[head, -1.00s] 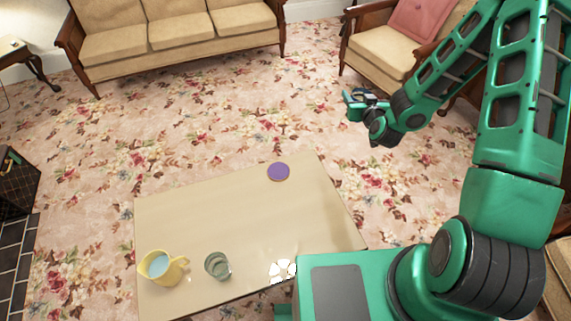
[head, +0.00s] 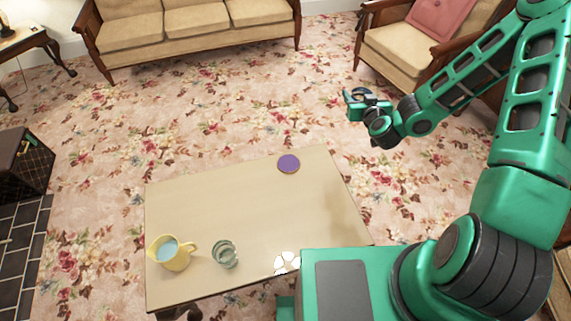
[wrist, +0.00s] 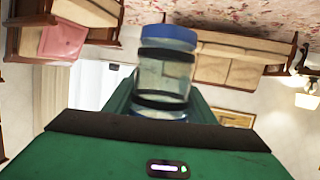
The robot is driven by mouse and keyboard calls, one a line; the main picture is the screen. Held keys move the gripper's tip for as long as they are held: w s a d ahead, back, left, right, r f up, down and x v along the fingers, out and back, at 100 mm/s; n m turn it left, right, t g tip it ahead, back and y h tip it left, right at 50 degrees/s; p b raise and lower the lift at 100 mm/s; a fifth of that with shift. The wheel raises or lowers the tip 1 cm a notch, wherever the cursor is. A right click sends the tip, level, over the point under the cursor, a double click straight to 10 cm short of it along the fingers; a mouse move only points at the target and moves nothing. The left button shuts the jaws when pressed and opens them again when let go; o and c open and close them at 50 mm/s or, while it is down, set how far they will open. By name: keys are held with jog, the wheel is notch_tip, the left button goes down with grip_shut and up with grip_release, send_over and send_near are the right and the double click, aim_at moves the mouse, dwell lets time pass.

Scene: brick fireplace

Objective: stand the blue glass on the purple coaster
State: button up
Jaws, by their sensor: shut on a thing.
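The purple coaster (head: 289,163) lies flat and bare near the far edge of the low table (head: 240,205). My gripper (head: 356,97) is held out over the carpet, beyond and to the right of the table, well apart from the coaster. In the wrist view it is shut on the blue glass (wrist: 167,68), a clear tumbler with a blue band at one end and dark bands across it. Its other end is partly hidden by the gripper. In the head view the held glass is too small to make out clearly.
On the table's near side stand a yellow jug (head: 172,254) with blue liquid, a greenish clear glass (head: 225,254) and a white flower-like piece (head: 287,262). The table's middle is clear. A sofa (head: 190,22) and an armchair (head: 400,45) stand beyond open carpet.

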jog(key=s+a+f, duration=0.3)
jog(key=s+a, duration=0.1)
jog(key=a, duration=0.6)
jog(key=s+a+f+y, duration=0.1)
jog(key=s+a+f, duration=0.35)
jog(key=a, duration=0.65)
jog(key=s+a+f, duration=0.2)
jog(key=s+a, duration=0.3)
jog(key=a, duration=0.5)
send_over(287, 156)
notch_tip(287, 156, down, 7)
jog(key=shift+n, duration=0.4)
jog(key=shift+w+f, duration=0.1)
jog(key=shift+f, duration=2.15)
jog(key=o, duration=1.2)
jog(key=shift+f, duration=0.1)
